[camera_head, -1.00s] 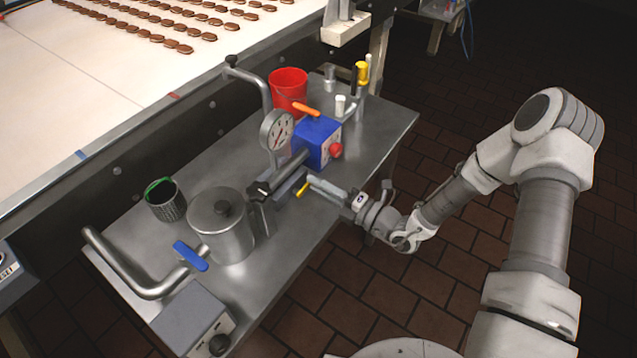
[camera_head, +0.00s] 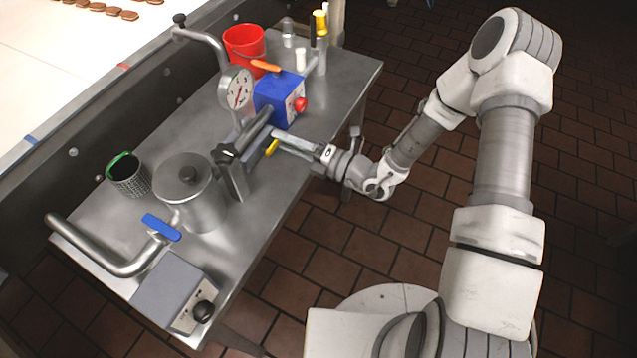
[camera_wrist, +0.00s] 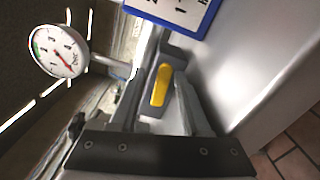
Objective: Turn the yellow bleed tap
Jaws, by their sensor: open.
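The yellow bleed tap (camera_head: 271,148) is a small lever on the metal pipework at the front side of the table, below the blue box. In the wrist view the yellow tap (camera_wrist: 161,86) lies between my two fingers, with visible space on both sides. My gripper (camera_head: 284,140) is open and beside the tap in the head view; its fingers partly hide the pipe there. In the wrist view my gripper (camera_wrist: 160,98) shows as two dark fingers spread around the lever. I cannot tell how deep the lever sits between them.
A pressure gauge (camera_head: 236,89) and a blue box (camera_head: 280,98) with a red knob (camera_head: 300,104) stand close by. A steel pot (camera_head: 186,195), blue-handled valve (camera_head: 161,227), red bucket (camera_head: 244,46) and control box (camera_head: 177,291) share the table. The floor on the right is clear.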

